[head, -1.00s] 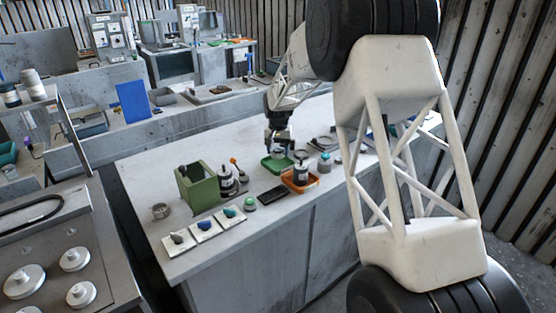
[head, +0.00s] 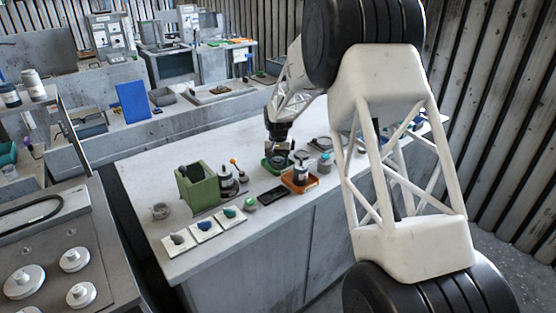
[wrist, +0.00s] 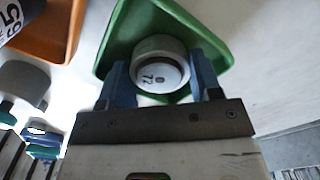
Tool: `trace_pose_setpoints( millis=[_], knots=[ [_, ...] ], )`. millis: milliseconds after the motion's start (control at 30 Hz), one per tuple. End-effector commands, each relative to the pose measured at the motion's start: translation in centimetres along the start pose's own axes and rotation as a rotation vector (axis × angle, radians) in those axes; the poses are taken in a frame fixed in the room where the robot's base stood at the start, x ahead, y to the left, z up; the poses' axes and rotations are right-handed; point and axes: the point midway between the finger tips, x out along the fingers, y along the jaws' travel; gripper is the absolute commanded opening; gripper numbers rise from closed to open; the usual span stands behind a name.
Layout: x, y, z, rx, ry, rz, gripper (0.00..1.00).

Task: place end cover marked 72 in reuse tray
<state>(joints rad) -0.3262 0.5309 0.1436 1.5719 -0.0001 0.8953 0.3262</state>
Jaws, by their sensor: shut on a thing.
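The end cover marked 72 (wrist: 158,75) is a round grey-white cap, its number showing in the wrist view. My gripper (wrist: 162,82) is shut on it, with one blue finger on each side. The cover is in front of the green tray (wrist: 128,32), over its inside; I cannot tell whether it touches the tray floor. In the head view my gripper (head: 277,156) is down at the green tray (head: 267,170), and the cover is too small to make out there.
An orange tray (head: 313,184) holding a dark-and-white cylinder (head: 301,171) stands close to the right of the green tray. A green box (head: 197,187), a black flat case (head: 272,196) and white cards (head: 204,229) with small parts lie further left. Bare bench lies behind the green box.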

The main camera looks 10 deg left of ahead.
Motion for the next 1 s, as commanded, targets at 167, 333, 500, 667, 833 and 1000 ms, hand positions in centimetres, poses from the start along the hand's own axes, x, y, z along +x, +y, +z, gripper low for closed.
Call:
trace_pose_setpoints(
  millis=[167,333,500,667,833,1000],
  knots=[
    [-0.1,0.0,0.0,0.000,0.001,0.000,0.34],
    [0.3,0.0,0.0,0.000,0.000,0.000,0.34],
    [0.2,0.0,0.0,0.000,0.000,0.000,0.69],
    [0.2,0.0,0.0,0.000,0.000,0.000,0.69],
    [-0.2,0.0,0.0,0.000,0.001,0.000,0.69],
    [-1.4,0.0,0.0,0.000,0.002,-0.001,0.69]
  ],
)
